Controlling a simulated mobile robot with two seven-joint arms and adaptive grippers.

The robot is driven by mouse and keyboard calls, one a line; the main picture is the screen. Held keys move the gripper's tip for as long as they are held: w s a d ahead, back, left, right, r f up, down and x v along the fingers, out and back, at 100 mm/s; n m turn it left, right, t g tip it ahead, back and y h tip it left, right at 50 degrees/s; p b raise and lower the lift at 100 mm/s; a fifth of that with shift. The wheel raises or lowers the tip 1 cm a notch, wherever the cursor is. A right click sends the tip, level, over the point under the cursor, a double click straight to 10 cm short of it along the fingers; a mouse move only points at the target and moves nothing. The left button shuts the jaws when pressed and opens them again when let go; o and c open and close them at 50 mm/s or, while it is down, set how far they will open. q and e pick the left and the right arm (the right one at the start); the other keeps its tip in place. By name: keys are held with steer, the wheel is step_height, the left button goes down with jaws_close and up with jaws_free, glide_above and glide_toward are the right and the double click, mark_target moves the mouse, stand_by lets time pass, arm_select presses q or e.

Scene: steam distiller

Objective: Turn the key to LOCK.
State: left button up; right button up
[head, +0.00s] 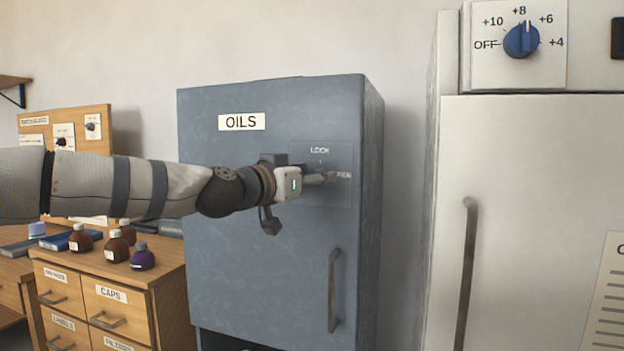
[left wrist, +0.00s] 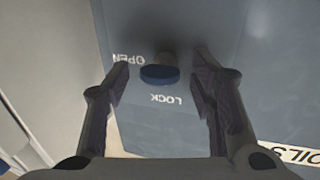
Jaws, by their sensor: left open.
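The blue OILS cabinet (head: 260,180) has a panel with the words LOCK and OPEN (head: 344,174) on its upper right front. In the left wrist view the key (left wrist: 159,74) is a dark round-ended piece with a blue face, close to the printed words OPEN and LOCK; which word it points at I cannot tell. My left gripper (head: 318,178) is at this panel and hides the key in the head view. In the left wrist view its two fingers stand open, one on each side of the key, with a gap visible on both sides. My right gripper is not in view.
The cabinet's door handle (head: 334,290) is below the panel. A white fridge-like unit (head: 540,180) with a blue dial (head: 521,40) stands to the right. A wooden drawer unit (head: 115,295) with several small bottles is at the lower left.

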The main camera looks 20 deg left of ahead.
arm_select(q)
steer(key=c, duration=1.2)
